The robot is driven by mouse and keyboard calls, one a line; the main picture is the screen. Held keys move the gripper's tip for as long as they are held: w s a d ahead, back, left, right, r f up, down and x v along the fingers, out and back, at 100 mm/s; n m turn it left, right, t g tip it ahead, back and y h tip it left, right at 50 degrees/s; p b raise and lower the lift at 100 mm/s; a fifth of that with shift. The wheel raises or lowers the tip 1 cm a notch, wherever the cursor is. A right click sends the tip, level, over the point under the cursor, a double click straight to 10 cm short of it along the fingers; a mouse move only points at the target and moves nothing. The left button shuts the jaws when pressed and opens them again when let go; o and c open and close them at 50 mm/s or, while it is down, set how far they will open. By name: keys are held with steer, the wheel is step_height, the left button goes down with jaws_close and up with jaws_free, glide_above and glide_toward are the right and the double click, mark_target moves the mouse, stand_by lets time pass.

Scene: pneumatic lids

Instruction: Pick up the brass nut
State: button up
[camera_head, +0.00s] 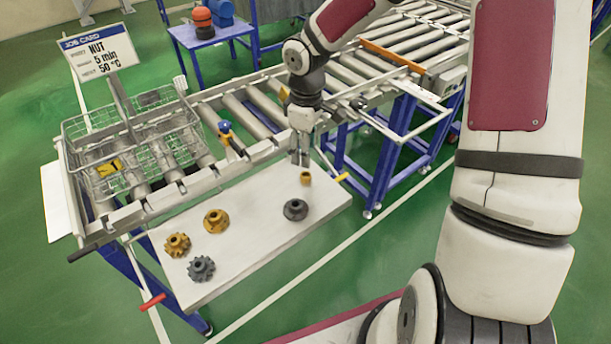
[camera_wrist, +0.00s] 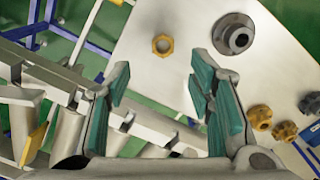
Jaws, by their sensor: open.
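The brass nut (camera_head: 306,178) lies on the right end of the pale shelf board in the head view. It is a small gold hexagonal ring, and in the wrist view the nut (camera_wrist: 162,44) lies flat on the board, apart from everything else. My gripper (camera_head: 300,158) is above the board's back edge, a little behind the nut. In the wrist view my gripper (camera_wrist: 160,85) has its two teal-padded fingers spread wide with nothing between them. The nut appears beyond the fingertips, roughly centred between them, and is not touched.
The board (camera_head: 255,235) also bears a grey flanged part (camera_head: 295,209), two brass parts (camera_head: 216,220) (camera_head: 177,244) and a grey gear (camera_head: 201,268). Behind it runs a roller conveyor (camera_head: 240,108) with a wire basket (camera_head: 130,145) and a job card (camera_head: 98,50). The board's middle is bare.

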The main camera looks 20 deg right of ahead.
mark_target(304, 174)
steer(key=f, duration=0.8)
steer(key=shift+a+p, duration=0.3)
steer(key=shift+p, duration=0.1)
jaws_close()
